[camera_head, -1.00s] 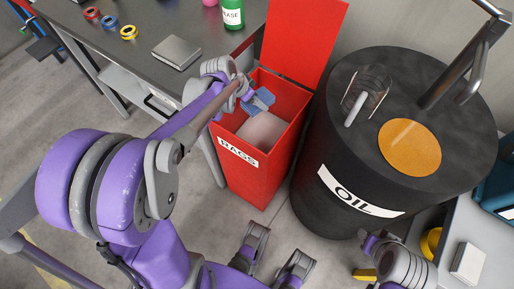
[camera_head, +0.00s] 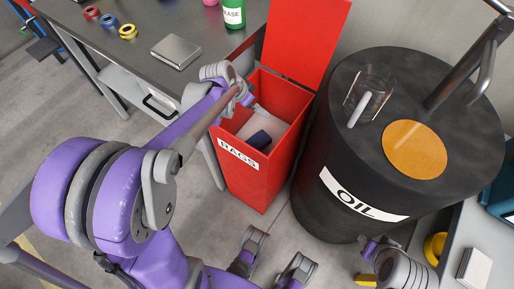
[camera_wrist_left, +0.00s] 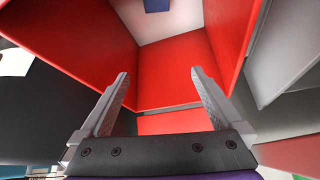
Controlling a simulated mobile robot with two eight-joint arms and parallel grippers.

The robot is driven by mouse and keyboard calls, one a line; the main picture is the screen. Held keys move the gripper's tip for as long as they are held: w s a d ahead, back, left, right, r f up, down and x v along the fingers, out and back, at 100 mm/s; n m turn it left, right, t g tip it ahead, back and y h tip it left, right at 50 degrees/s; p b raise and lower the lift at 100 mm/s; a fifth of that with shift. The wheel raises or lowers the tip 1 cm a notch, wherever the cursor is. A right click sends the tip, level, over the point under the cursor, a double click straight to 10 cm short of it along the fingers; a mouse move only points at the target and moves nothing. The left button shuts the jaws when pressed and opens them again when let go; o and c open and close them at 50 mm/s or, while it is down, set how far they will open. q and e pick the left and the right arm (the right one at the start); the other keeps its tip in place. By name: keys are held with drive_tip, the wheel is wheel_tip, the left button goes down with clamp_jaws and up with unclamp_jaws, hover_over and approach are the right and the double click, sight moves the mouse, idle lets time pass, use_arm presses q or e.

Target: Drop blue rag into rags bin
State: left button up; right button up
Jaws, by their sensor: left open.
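The blue rag (camera_head: 258,139) lies inside the red rags bin (camera_head: 254,178), on top of a pale surface in its bottom. It looks dark blue in the bin's shade, and part of it shows at the top edge of the left wrist view (camera_wrist_left: 157,5). The bin's lid stands open at the back. My left gripper (camera_head: 250,103) is over the bin's opening on its left side, above the rag and apart from it. In the left wrist view, its two fingers (camera_wrist_left: 160,85) are spread with nothing between them. My right gripper's fingers do not show.
A black oil drum (camera_head: 345,165) stands right of the bin, with a glass jar (camera_head: 368,95) and an orange disc (camera_head: 410,150) on top. A dark workbench (camera_head: 185,20) at left holds tape rolls, a metal box (camera_head: 176,51) and a green bottle (camera_head: 234,13).

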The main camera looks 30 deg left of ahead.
use_arm(q)
drive_tip(key=p+v, duration=0.2)
drive_tip(key=v, duration=0.8)
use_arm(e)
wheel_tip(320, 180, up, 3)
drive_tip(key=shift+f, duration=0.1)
use_arm(q)
drive_tip(key=s+d+r+n+y+p, duration=0.1)
drive_tip(key=s+d+r+n+p, duration=0.1)
drive_tip(key=s+d+p, duration=0.4)
drive_tip(key=s+d+r+n+y+p, duration=0.1)
drive_tip(key=s+d+r+p, duration=0.3)
drive_tip(key=s, duration=0.5)
drive_tip(key=shift+d+r+n+p, duration=0.25)
drive_tip(key=shift+d+n+p, duration=0.15)
drive_tip(key=shift+d+p, duration=0.7)
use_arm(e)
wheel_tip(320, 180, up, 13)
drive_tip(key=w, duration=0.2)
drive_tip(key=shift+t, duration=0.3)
